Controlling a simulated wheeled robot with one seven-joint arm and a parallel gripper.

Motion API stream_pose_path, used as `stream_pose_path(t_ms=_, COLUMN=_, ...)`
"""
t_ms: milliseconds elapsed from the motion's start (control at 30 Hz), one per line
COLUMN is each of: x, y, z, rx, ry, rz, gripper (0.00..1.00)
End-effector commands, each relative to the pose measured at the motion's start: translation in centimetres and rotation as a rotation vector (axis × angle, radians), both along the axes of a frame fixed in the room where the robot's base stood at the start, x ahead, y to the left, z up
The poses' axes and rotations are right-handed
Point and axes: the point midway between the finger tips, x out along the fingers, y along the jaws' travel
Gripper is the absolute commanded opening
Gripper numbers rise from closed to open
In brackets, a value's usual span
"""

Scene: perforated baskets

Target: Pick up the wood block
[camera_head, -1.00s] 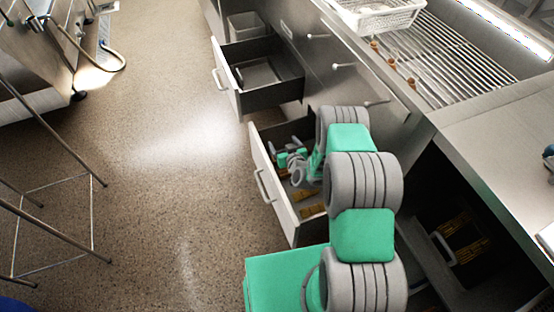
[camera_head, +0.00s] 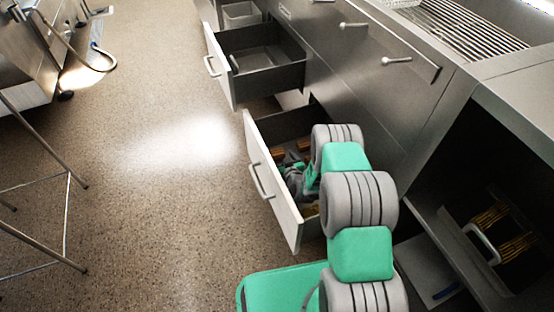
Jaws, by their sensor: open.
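Brown wood-coloured pieces lie in the open lower drawer (camera_head: 275,190). One piece (camera_head: 304,145) shows near the back of the drawer, and another (camera_head: 311,209) shows near its front end. I cannot tell which is the wood block. My gripper (camera_head: 288,168) is inside this drawer, pointing down among the pieces, and is open. My green and grey arm hides much of the drawer's right side. I cannot tell whether the fingers touch or surround a piece.
An open upper drawer (camera_head: 232,92) holds a grey box-like shape. On the right, an open cabinet holds a handled drawer or bin (camera_head: 482,243) with brown slats. A metal-framed stool (camera_head: 66,220) stands at the left. The speckled floor between is clear.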

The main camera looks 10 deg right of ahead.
Motion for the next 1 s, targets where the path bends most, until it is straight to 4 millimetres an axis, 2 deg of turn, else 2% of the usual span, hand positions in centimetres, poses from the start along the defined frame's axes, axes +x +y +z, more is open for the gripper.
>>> stream_pose_path(t_ms=200, x=3.1, y=0.3, z=-2.2, rx=0.001, ry=-0.001, rz=0.001, gripper=0.82)
stream_pose_path(t_ms=333, x=5.0, y=0.5, z=-2.7, rx=0.0, ry=-0.001, rz=0.001, gripper=0.82)
stream_pose_path(t_ms=567, x=5.4, y=0.5, z=-2.5, rx=0.001, ry=0.001, rz=0.0, gripper=0.82)
stream_pose_path(t_ms=1000, x=5.4, y=0.5, z=-2.5, rx=0.001, ry=0.0, rz=0.0, gripper=0.47)
